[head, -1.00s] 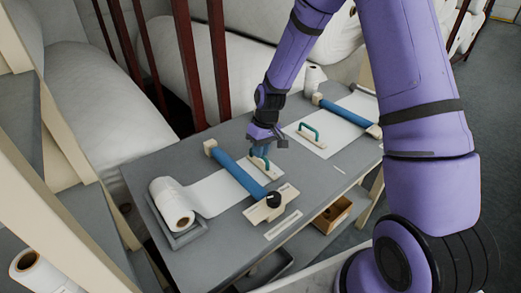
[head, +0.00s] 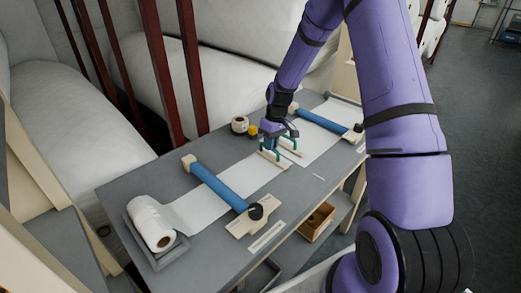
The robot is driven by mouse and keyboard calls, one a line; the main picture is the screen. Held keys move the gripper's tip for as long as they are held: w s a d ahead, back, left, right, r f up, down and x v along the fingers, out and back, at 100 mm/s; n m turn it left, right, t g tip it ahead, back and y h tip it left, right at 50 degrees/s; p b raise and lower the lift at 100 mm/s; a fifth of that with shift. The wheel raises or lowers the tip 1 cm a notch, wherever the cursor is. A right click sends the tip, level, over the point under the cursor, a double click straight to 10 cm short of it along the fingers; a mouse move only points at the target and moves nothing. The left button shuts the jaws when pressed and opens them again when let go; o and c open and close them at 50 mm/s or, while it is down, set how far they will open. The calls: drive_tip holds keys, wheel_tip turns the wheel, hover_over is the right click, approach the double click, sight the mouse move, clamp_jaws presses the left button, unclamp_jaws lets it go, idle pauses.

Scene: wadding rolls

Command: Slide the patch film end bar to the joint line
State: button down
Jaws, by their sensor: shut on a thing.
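My gripper (head: 272,148) is shut on the green handle of the near end bar (head: 271,161), a pale strip at the right end of the white film sheet on the left. This film (head: 190,208) runs from a white roll (head: 153,228) in a grey tray, under a blue roller (head: 217,185), to the bar. The second end bar (head: 291,148), also with a green handle, lies close to its right, at the left end of the other film sheet (head: 316,142). A narrow gap seems to separate the bars. I cannot make out the joint line itself between them.
A black knob (head: 255,211) sits at the blue roller's near end. Another blue roller (head: 323,121) crosses the right sheet. A tape roll (head: 240,124) and a small yellow thing (head: 253,131) stand behind the bars. A wooden box (head: 318,222) is below the table's front edge.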

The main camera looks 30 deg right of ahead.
drive_tip(key=shift+w+d, duration=0.2)
drive_tip(key=shift+d, duration=0.3)
drive_tip(key=c, duration=1.1)
unclamp_jaws()
drive_tip(key=shift+d, duration=0.1)
drive_tip(key=shift+r, duration=0.1)
drive_tip(key=r, duration=0.3)
drive_tip(key=d+r, duration=0.1)
drive_tip(key=r, duration=0.3)
drive_tip(key=d+r, duration=0.1)
drive_tip(key=r, duration=0.2)
drive_tip(key=shift+w+r, duration=0.25)
drive_tip(key=shift+w, duration=0.05)
